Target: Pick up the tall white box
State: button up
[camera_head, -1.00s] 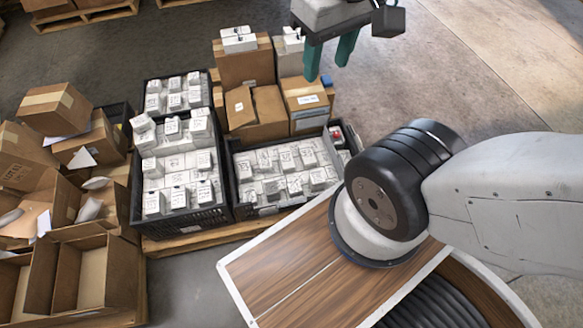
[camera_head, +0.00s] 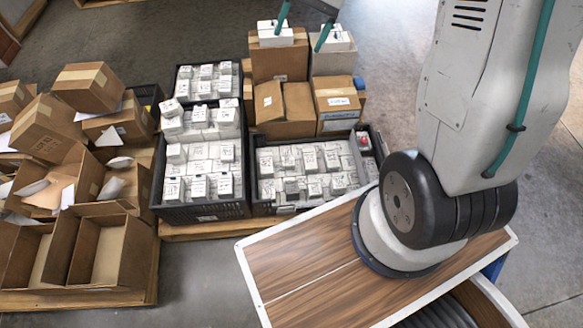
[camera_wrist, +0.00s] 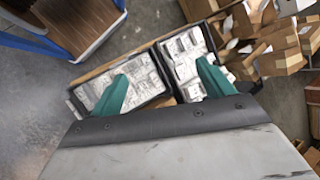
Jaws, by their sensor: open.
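Two white boxes sit high on cartons at the back of the pallet in the head view: a left one (camera_head: 275,34) and a right one (camera_head: 334,43). I cannot tell which, if either, is the tall white box. Many smaller white boxes (camera_head: 198,186) fill the black crates in front. My gripper (camera_head: 303,27) has teal fingers, spread apart, that overlap these two boxes in the picture; the gap in depth is unclear. In the wrist view my gripper (camera_wrist: 161,69) is open and empty, with crates of white boxes (camera_wrist: 185,55) below and beyond it.
Brown cartons (camera_head: 287,108) stand behind the right black crate (camera_head: 264,205). A left black crate (camera_head: 205,211) stands beside it. Open cardboard boxes (camera_head: 98,250) crowd a pallet at the left. Bare floor (camera_head: 400,60) shows at the back right.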

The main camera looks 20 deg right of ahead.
jog(key=w+d+f+m+y, duration=0.15)
jog(key=w+f, duration=0.25)
jog(key=f, duration=0.4)
jog(key=w+d+f+m+y, duration=0.1)
jog(key=w+d+f+m, duration=0.15)
jog(key=f, duration=0.55)
jog(key=m+t+y, duration=0.4)
jog(key=m+t, duration=0.2)
jog(key=m, duration=0.6)
send_near(293, 187)
jog(key=w+a, duration=0.1)
jog(key=a, duration=0.1)
jog(key=x, duration=0.5)
jog(key=f+x, duration=0.1)
jog(key=x, duration=0.1)
jog(key=shift+s+a+f, duration=0.1)
jog(key=shift+s+a, duration=0.1)
jog(key=shift+a, duration=0.05)
jog(key=shift+w+a+f, duration=0.15)
jog(key=shift+a, duration=0.15)
jog(key=c, duration=1.3)
